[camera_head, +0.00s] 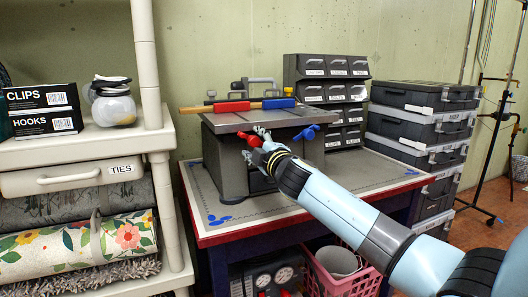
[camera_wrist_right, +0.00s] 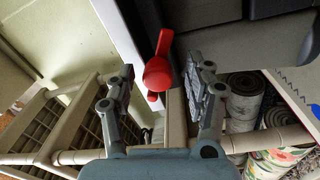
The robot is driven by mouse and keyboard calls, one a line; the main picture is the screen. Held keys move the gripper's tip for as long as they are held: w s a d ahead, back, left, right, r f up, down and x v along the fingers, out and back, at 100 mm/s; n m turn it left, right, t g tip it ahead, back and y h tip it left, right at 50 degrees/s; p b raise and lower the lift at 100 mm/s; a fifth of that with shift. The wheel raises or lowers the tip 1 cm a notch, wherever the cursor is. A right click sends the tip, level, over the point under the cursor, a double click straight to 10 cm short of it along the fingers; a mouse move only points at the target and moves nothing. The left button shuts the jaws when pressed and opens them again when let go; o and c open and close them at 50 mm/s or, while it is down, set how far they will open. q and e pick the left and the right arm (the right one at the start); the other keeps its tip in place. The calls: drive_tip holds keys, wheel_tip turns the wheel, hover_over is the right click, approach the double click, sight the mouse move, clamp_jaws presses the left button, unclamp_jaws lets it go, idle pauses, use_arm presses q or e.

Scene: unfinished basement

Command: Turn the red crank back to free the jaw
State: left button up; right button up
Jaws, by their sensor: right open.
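The red crank (camera_head: 247,140) is on the front left of a grey workbench unit (camera_head: 226,172) with a flat top. In the right wrist view the red crank (camera_wrist_right: 158,74) shows between the fingertips of my right gripper (camera_wrist_right: 161,72), with gaps on both sides. My right gripper (camera_head: 255,144) is open at the crank and covers part of it in the head view. A blue crank (camera_head: 306,133) is on the front right of the unit. A wooden strip with a red piece (camera_head: 232,106) and a blue piece (camera_head: 279,103) lies on top. I cannot make out the jaw's grip.
The unit stands on a red-edged table (camera_head: 354,201). A rack of small grey bins (camera_head: 327,92) and stacked grey cases (camera_head: 418,130) stand behind and right. A beige shelf (camera_head: 140,139) is close on the left. A pink basket (camera_head: 358,284) is below.

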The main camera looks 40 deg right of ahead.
drive_tip(key=v, duration=1)
drive_tip(key=shift+s, duration=0.4)
drive_tip(key=shift+a, duration=0.15)
